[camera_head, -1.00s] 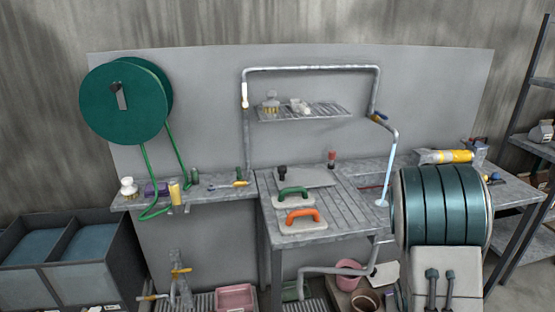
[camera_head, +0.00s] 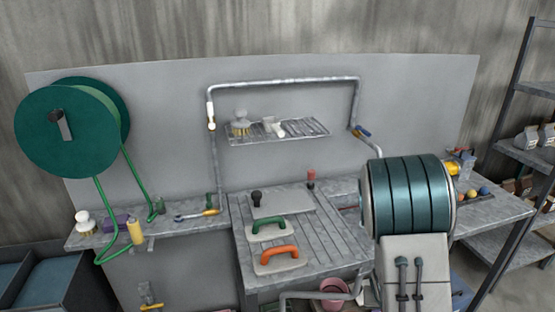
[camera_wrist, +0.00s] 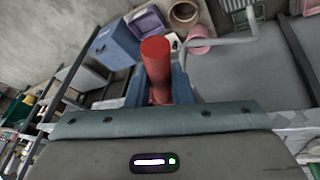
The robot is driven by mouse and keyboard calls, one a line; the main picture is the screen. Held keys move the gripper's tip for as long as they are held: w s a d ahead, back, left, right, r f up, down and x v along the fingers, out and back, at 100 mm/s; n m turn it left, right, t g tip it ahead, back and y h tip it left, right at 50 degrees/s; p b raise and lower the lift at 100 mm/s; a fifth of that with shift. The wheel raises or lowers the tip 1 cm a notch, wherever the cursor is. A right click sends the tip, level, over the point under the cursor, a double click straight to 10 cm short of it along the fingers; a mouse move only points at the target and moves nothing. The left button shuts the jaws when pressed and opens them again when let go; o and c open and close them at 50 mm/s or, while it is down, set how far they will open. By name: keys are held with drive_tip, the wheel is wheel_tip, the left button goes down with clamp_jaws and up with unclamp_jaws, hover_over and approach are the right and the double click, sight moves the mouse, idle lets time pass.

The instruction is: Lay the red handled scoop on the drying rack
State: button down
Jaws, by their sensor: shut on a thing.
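My gripper (camera_wrist: 158,82) shows in the wrist view, its two blue fingers shut on a thick red handle (camera_wrist: 155,52), which I take to be the scoop's. The rest of the scoop cannot be made out. In the head view my arm's banded link is at the right, and my gripper and the scoop are hidden. The slatted drying rack (camera_head: 306,128) is fixed to the grey wall panel, inside the pipe frame. A brush (camera_head: 240,122) stands at its left end and a small pale item (camera_head: 272,126) lies near its middle.
Below the rack is a grooved drainboard (camera_head: 330,235) with a green-handled float (camera_head: 268,228), an orange-handled float (camera_head: 278,257) and a red-topped item (camera_head: 311,178). A pipe frame (camera_head: 285,85) arches around the rack. A green hose reel (camera_head: 62,128) hangs at left.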

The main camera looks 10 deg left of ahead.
drive_tip(key=shift+s+r, duration=0.1)
drive_tip(key=shift+r, duration=0.45)
drive_tip(key=w+a+r+n, duration=0.2)
drive_tip(key=w+a+r, duration=0.1)
drive_tip(key=r, duration=1.2)
drive_tip(key=w+a+r+n+y, duration=0.1)
drive_tip(key=w+a+r, duration=0.3)
drive_tip(key=r, duration=1.1)
drive_tip(key=w+a+r+n+y, duration=0.1)
drive_tip(key=w+r, duration=0.5)
drive_tip(key=r, duration=0.9)
drive_tip(key=shift+a+r+n+t+b, duration=0.3)
drive_tip(key=shift+a+n, duration=0.5)
drive_tip(key=shift+a, duration=0.35)
